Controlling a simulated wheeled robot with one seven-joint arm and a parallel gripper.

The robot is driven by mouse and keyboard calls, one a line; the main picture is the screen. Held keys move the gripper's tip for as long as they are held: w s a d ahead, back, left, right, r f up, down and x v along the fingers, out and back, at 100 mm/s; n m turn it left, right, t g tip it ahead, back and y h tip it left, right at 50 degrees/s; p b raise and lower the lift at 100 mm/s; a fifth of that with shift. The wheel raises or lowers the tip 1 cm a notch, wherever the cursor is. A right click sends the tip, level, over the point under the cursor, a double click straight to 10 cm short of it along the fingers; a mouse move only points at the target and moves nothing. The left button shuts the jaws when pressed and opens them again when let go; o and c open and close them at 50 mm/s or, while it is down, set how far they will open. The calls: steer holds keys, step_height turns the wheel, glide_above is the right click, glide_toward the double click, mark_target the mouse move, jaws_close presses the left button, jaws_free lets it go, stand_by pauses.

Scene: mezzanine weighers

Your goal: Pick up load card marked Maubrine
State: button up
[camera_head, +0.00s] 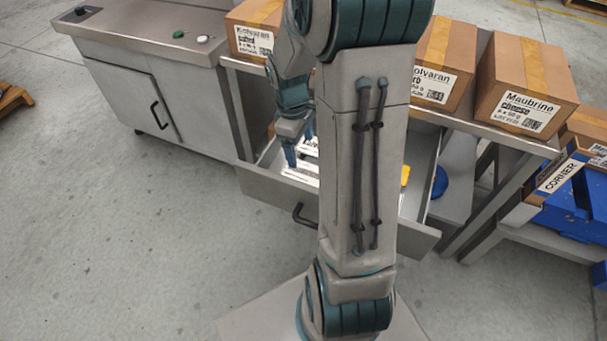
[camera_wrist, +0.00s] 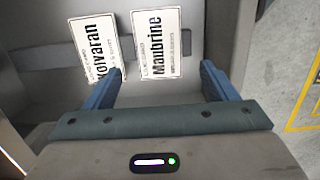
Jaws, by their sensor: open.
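The load card marked Maubrine (camera_wrist: 157,45) lies flat inside the open drawer, a white card with black print. The left finger covers a corner of the Volvaran card, and the right finger is to the right of the Maubrine card. In the head view my gripper (camera_head: 299,150) reaches down into the drawer (camera_head: 268,195), and my arm hides much of its inside.
A steel cabinet (camera_head: 135,85) is on the left. A blue crate (camera_head: 575,205) stands at right. The floor in front is clear.

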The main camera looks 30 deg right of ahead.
mark_target(304, 172)
steer(key=f, duration=0.2)
steer(key=f+b, duration=0.1)
steer(key=f, duration=0.2)
steer(key=f+b, duration=0.1)
steer(key=f, duration=0.2)
steer(key=shift+s+d+f, duration=0.15)
steer(key=shift+d+f, duration=0.05)
steer(key=shift+d, duration=0.1)
steer(key=c, duration=0.7)
